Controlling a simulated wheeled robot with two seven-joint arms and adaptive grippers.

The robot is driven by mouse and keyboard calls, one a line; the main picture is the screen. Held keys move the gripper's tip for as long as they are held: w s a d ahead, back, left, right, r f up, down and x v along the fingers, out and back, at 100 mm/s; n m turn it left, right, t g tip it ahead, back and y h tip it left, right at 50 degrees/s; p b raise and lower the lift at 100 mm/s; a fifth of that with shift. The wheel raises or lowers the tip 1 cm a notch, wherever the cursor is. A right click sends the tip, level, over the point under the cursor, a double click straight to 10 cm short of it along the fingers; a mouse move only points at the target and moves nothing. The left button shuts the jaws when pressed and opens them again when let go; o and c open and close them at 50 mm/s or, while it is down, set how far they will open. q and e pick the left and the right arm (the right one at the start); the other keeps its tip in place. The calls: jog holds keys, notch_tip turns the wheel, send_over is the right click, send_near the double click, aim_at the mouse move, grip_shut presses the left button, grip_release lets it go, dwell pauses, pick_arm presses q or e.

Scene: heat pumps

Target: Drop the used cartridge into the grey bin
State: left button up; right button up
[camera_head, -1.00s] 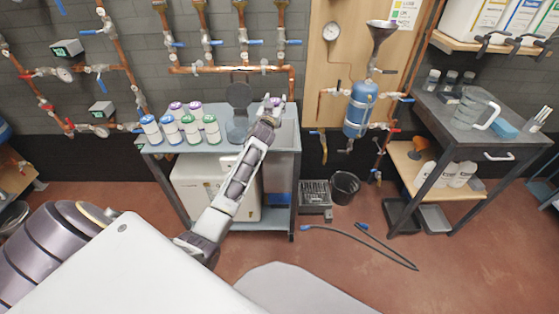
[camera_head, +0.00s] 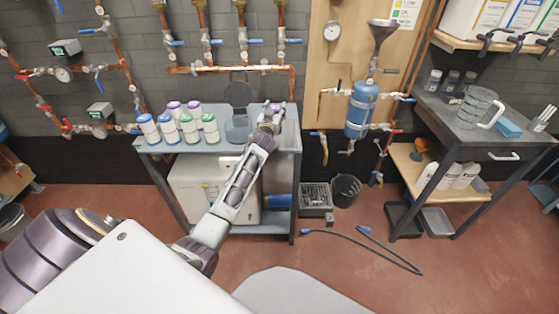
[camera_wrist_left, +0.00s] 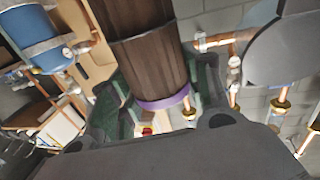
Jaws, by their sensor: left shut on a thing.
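The used cartridge is a dark brown cylinder with a purple band at one end, seen large in the left wrist view (camera_wrist_left: 145,55). My left gripper (camera_wrist_left: 160,100) is shut on it, with its dark green fingers on either side near the purple end. In the head view my left gripper (camera_head: 270,116) is over the right part of the grey cart top, and only a little purple of the cartridge (camera_head: 275,106) shows beyond it. The grey bin (camera_head: 345,190) is a dark, open round bucket on the floor, right of the cart. My right gripper is not in view.
Several capped cartridges (camera_head: 187,128) stand on the left of the cart top (camera_head: 215,141), beside a dark grey round stand (camera_head: 238,110). A metal crate (camera_head: 316,199) sits between cart and bin. A hose (camera_head: 375,246) lies on the floor. A blue tank (camera_head: 361,108) hangs above the bin.

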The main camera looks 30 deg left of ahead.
pick_arm(q)
jog(key=o, duration=1.5)
jog(key=v, duration=1.2)
jog(key=shift+r, duration=0.1)
dwell(0.5)
